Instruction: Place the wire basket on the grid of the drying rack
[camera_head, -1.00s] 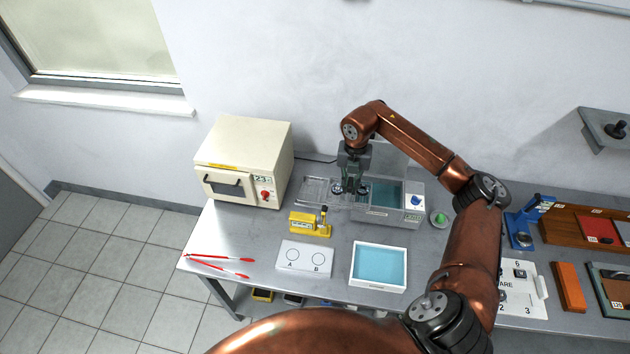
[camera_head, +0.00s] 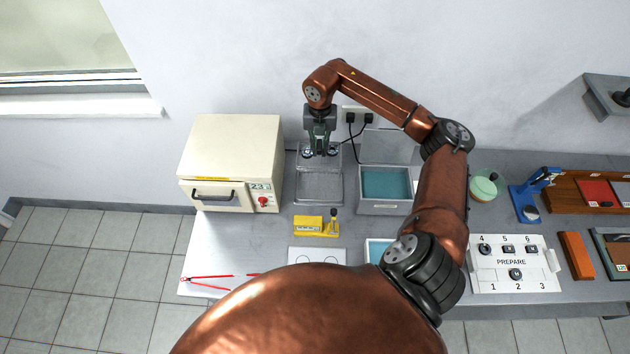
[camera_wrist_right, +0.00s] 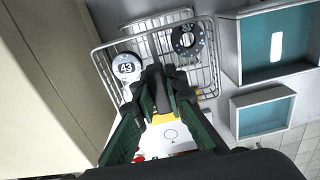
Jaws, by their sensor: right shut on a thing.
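My right gripper (camera_head: 320,153) is above the back part of the drying rack (camera_head: 318,190), a grey wire-and-tray frame between the oven and the bath. In the right wrist view my right gripper (camera_wrist_right: 160,88) is shut on the wire basket (camera_wrist_right: 158,40), whose thin wires show beyond the fingers. A round piece marked 43 (camera_wrist_right: 126,66) and a dark ring-shaped piece (camera_wrist_right: 188,40) show on either side of the fingers. The fingers hide the grip point. I cannot tell whether the basket touches the grid. My left gripper is not in view.
The cream oven (camera_head: 232,155) stands close left of the rack. The teal liquid bath (camera_head: 385,204) with a raised clear lid is close right. A yellow device (camera_head: 316,227) sits in front. A green-lidded jar (camera_head: 484,186) is farther right.

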